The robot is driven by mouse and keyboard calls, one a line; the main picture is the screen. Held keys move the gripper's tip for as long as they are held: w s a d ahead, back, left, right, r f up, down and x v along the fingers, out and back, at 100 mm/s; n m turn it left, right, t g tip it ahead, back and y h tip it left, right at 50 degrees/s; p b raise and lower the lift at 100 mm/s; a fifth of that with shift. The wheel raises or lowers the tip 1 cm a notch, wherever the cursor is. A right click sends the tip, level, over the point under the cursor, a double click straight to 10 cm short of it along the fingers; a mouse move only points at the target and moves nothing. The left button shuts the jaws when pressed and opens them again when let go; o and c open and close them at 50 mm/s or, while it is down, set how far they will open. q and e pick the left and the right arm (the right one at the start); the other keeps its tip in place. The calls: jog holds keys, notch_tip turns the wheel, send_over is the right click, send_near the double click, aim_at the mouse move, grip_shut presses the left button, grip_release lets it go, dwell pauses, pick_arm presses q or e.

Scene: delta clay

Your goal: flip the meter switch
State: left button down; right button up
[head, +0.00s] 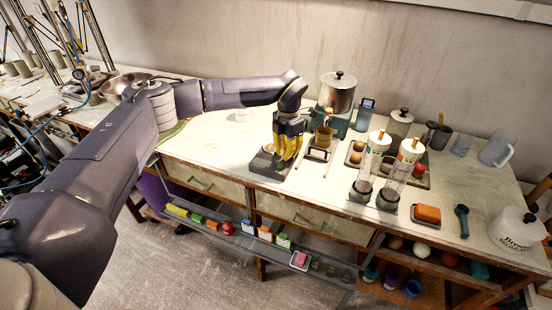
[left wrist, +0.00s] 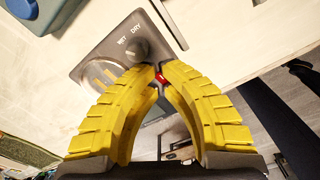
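The meter (head: 268,163) is a dark grey box with a pale dial, near the front edge of the table. In the left wrist view its top (left wrist: 95,50) shows the words WET and DRY, a dark round knob (left wrist: 139,49) and a partly covered dial (left wrist: 102,74). A small red part (left wrist: 160,78), seemingly the switch, shows between my fingertips. My left gripper (head: 281,165) points down at the meter with its yellow fingers. In the left wrist view its fingertips (left wrist: 160,70) are drawn together at the red part; I cannot tell if they touch it. My right gripper is not in view.
A shelf (head: 235,233) with small coloured items runs below the front edge. Left of the meter the tabletop is clear.

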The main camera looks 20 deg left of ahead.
pick_arm(q)
jog(key=shift+r, duration=2.85)
jog(key=shift+d, duration=0.15)
